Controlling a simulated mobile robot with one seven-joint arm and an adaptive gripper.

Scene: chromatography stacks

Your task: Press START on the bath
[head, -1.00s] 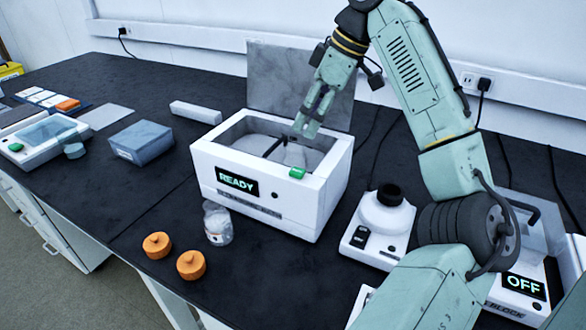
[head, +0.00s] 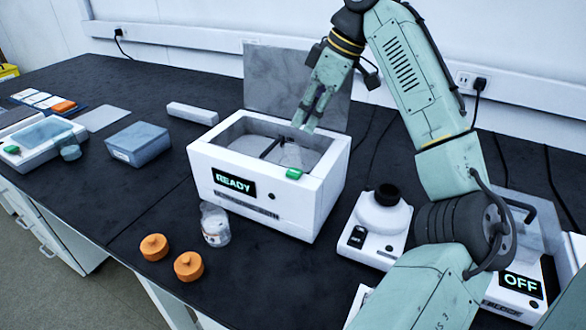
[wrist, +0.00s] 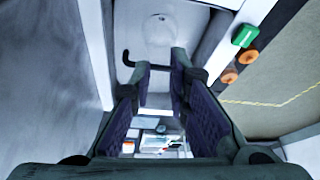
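The bath (head: 262,213) is a white box with an open top, a grey lid standing up behind it and a lit panel (head: 234,183) reading READY. A green button (head: 295,174) sits on its front rim, right of centre. It also shows at the upper right of the wrist view (wrist: 245,36), off to the side of the fingers. My gripper (head: 308,124) is above the back right part of the bath, apart from the button. Its two fingers point down with a gap and nothing between them. No START lettering is readable.
A dark bent rod (head: 270,148) lies inside the bath. A clear jar (head: 215,225) and two orange caps (head: 188,266) stand in front. A white device with a black-topped flask (head: 383,212) and a block unit reading OFF (head: 521,283) are at right. A grey-blue box (head: 138,144) is left.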

